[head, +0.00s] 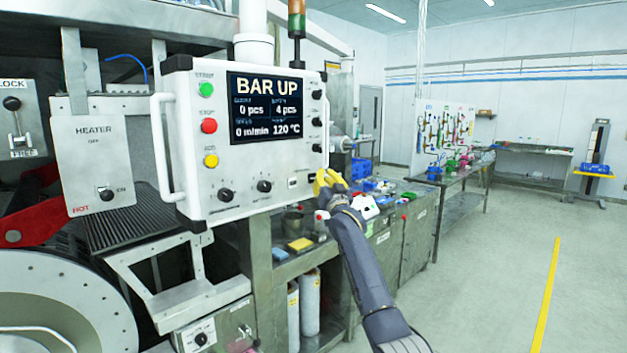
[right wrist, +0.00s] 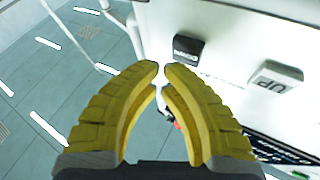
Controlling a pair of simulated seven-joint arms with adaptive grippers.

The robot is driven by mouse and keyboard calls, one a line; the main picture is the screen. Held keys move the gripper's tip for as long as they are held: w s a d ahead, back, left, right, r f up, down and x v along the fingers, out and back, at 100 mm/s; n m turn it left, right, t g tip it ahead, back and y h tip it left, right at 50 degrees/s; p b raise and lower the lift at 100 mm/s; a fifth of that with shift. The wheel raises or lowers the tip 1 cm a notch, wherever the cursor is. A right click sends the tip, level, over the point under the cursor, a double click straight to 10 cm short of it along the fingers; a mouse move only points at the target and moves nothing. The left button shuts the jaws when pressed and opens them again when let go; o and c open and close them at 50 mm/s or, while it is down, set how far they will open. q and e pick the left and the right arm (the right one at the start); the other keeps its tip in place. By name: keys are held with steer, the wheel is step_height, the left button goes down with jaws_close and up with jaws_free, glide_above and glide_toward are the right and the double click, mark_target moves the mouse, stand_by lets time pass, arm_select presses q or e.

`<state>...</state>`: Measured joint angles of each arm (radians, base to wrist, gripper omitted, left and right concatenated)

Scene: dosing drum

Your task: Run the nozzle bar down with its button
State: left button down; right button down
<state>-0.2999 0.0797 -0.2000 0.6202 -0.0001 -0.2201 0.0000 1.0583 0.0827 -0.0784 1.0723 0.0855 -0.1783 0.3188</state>
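The white control panel (head: 240,170) stands at centre left in the head view, and its screen (head: 265,108) reads BAR UP. In the right wrist view a dark button (right wrist: 188,48), whose label seems to read DOWN, sits near the panel's edge. A white button marked UP (right wrist: 273,77) is to its right. My right gripper (head: 321,181) is at the panel's lower right edge, with yellow fingers. In the right wrist view its fingertips (right wrist: 162,70) are nearly together, with nothing between them, below the dark button. I cannot tell any contact. My left gripper is out of view.
Green, red and yellow buttons (head: 210,126) line the panel's left side, beside a white handle (head: 162,150). Black knobs (head: 226,195) sit below the screen. A heater box (head: 92,160) stands left. A cluttered bench (head: 415,215) is behind my right arm. The floor at right is clear.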

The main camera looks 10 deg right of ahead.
steer(key=shift+w+a, duration=0.15)
steer(key=shift+w+a, duration=0.1)
steer(key=shift+w, duration=0.1)
steer(key=shift+w+a, duration=0.2)
steer(key=shift+w, duration=0.15)
stand_by(1.0)
steer(key=shift+s, duration=0.1)
stand_by(0.4)
steer(key=shift+s+d, duration=0.4)
steer(key=shift+s, duration=0.25)
steer(key=shift+s+d, duration=0.45)
steer(key=shift+s, duration=0.25)
steer(key=shift+s+d, duration=0.4)
steer(key=shift+s, duration=0.3)
steer(key=shift+s+d, duration=0.45)
steer(key=shift+s, duration=0.25)
